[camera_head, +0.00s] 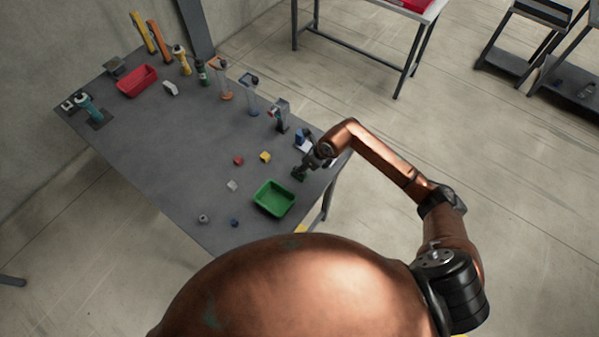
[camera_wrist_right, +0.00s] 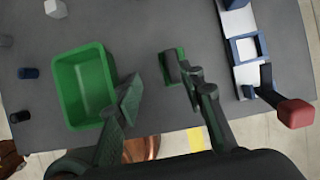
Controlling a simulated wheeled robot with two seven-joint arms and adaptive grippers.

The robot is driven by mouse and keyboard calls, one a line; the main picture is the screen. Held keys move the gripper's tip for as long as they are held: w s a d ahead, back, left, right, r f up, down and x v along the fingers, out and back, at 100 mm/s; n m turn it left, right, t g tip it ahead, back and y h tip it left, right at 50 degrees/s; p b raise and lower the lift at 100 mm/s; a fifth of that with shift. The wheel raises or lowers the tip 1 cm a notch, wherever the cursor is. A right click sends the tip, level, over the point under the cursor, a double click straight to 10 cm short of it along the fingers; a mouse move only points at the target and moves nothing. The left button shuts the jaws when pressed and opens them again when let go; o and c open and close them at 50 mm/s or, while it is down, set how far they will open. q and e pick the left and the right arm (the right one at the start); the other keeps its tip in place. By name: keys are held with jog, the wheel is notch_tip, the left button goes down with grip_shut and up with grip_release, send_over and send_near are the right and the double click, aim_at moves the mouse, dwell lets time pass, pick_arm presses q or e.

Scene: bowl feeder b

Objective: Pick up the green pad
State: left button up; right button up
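A small dark green block, which I take as the green pad (camera_wrist_right: 172,66), is on the grey table to the right of the green tray in the right wrist view. My right gripper (camera_wrist_right: 163,82) is open above the table, with its fingers apart. The pad shows between the fingertips, close to the right finger, which partly overlaps it; I cannot tell whether they touch. In the head view the right gripper (camera_head: 302,170) is near the table's right edge, and the pad is hard to make out there. My left gripper is not in view.
The green tray (camera_head: 273,198) stands close to the left finger. A blue and white fixture (camera_wrist_right: 243,45) with a red-knobbed lever (camera_wrist_right: 294,112) is to the right. Red (camera_head: 239,160) and yellow (camera_head: 265,157) blocks lie nearby. A red tray (camera_head: 137,81) is at the far left.

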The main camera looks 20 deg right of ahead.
jog(key=shift+w+d+f+h, duration=0.15)
jog(key=shift+w+d+f, duration=0.1)
jog(key=shift+f, duration=0.35)
jog(key=shift+w+d+f+h, duration=0.15)
jog(key=shift+d+f, duration=0.05)
jog(key=shift+f, duration=0.4)
jog(key=p+x, duration=0.1)
jog(key=x, duration=0.4)
jog(key=shift+w+f, duration=0.25)
jog(key=shift+w, duration=0.05)
jog(key=shift+c, duration=0.4)
jog(key=c, duration=0.8)
jog(key=shift+o, duration=0.2)
jog(key=shift+r, duration=0.1)
